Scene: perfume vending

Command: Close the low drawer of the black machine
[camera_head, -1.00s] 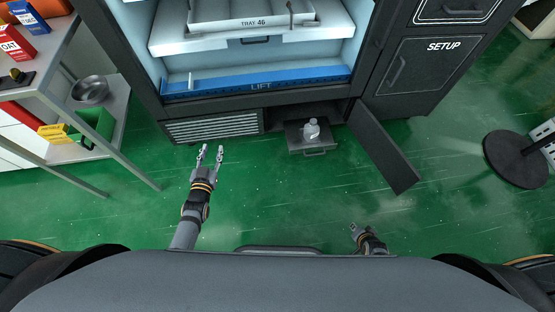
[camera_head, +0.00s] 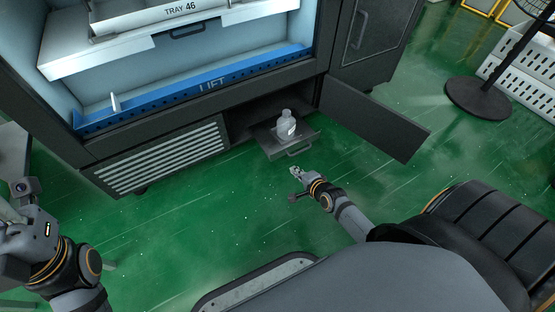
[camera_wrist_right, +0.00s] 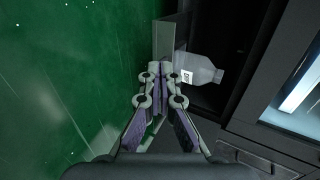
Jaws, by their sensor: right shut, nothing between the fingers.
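The low drawer (camera_head: 276,152) of the black machine (camera_head: 320,75) is pulled out of its dark opening at the machine's foot. A clear bottle with a white label (camera_head: 286,125) stands in it. My right gripper (camera_head: 298,172) is shut and empty, close in front of the drawer's handle. In the right wrist view the fingertips (camera_wrist_right: 159,72) are near the drawer front (camera_wrist_right: 163,40), with the bottle (camera_wrist_right: 200,70) beyond; I cannot tell whether they touch. My left gripper (camera_head: 25,195) is at the left edge, away from the drawer; its fingers are unclear.
A dark door (camera_head: 375,125) hangs open to the right of the drawer. A white vent grille (camera_head: 160,155) is to its left, and the blue lift bar (camera_head: 200,90) is above. A black fan stand (camera_head: 480,97) is at the right. The green floor in front is clear.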

